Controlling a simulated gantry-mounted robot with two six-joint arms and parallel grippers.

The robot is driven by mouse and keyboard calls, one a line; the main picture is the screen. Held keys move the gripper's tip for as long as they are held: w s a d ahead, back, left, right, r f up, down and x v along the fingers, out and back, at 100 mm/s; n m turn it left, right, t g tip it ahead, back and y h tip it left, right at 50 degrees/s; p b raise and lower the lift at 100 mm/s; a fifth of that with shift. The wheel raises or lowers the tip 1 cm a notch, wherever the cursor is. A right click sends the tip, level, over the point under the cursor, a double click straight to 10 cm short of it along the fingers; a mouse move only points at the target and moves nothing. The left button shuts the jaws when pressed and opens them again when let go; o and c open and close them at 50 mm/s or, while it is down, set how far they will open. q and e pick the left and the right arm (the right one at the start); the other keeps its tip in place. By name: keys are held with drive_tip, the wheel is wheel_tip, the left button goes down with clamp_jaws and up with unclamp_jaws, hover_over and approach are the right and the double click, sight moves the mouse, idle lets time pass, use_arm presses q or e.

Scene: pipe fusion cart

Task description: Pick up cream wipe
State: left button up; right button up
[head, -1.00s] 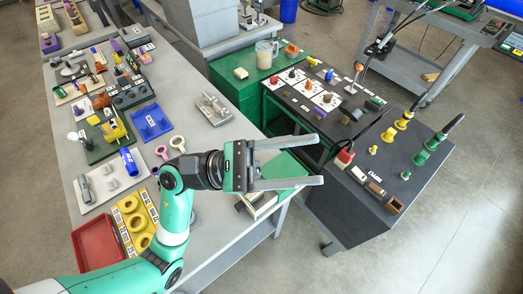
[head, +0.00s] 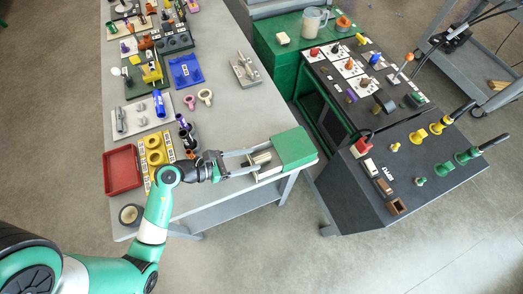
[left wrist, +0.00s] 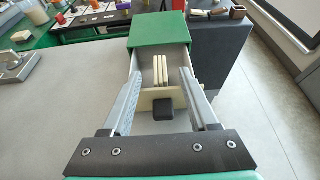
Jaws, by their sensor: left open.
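Thin cream wipes stand on edge side by side in an open drawer (left wrist: 138,65) in the left wrist view, near the drawer's far end. My left gripper (left wrist: 160,78) is open and empty. Its fingers point toward the drawer, one on each side of the cream wipes in that view. In the head view my left gripper (head: 262,156) is at the drawer in front of the green cabinet (head: 293,147). I cannot tell how far the fingertips are above the wipes. My right gripper is not in view.
Another cream block (head: 282,38) lies on the large green box. A red tray (head: 123,170) and yellow holder (head: 155,150) are on the grey table. A dark control panel (head: 430,185) stands right.

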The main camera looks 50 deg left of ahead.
sight(263, 157)
use_arm(q)
drive_tip(key=shift+w+d+f, duration=0.2)
drive_tip(key=shift+w, duration=0.3)
drive_tip(key=b+x, duration=0.2)
drive_tip(key=x, duration=0.2)
drive_tip(key=shift+w+f, duration=0.2)
drive_tip(key=shift+w+d, duration=0.1)
drive_tip(key=shift+w, duration=0.2)
clamp_jaws()
